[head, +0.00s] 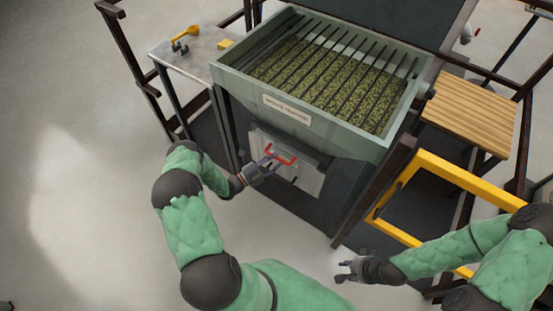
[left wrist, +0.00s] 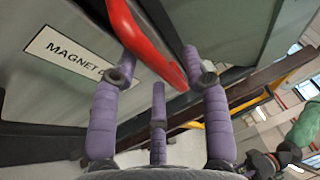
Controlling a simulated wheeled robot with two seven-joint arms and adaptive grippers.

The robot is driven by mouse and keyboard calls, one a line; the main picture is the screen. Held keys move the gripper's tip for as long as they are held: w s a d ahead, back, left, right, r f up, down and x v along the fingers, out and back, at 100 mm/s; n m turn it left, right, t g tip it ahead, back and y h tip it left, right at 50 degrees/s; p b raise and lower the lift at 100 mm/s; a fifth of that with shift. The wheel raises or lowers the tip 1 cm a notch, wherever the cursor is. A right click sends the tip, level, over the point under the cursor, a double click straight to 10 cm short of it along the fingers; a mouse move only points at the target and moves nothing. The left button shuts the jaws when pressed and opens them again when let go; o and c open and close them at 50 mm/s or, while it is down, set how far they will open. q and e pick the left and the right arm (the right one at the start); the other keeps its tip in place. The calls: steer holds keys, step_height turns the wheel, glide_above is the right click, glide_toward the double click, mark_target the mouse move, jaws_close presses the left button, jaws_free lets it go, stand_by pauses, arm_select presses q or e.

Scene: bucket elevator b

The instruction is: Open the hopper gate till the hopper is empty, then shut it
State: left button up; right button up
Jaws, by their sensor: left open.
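The hopper (head: 231,83) is a grey-green bin with a grid of dark bars over its top. Green-brown granular material shows beneath the bars over much of the opening. On its front below is a pale gate plate (head: 308,181) with a red handle (head: 285,155). My left gripper (head: 270,162) is open at the left part of the handle. In the left wrist view the red handle (left wrist: 150,45) passes close to the spread purple fingers (left wrist: 157,75); I cannot tell whether they touch it. My right gripper (head: 346,270) is open and empty, low in front of the hopper.
A yellow rail frame (head: 455,172) and slatted wooden platform (head: 470,118) stand at the right. Dark posts flank the hopper. The floor at left is clear.

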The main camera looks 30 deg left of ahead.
arm_select(q)
steer(key=shift+w+d+r, duration=0.1)
steer(key=shift+w+d, duration=0.2)
steer(key=shift+w, duration=0.3)
jaws_close()
steer(key=s+p, duration=0.1)
steer(key=s, duration=1)
steer(key=shift+s+a, duration=0.15)
steer(key=shift+a, duration=0.3)
jaws_free()
steer(key=v, duration=1.2)
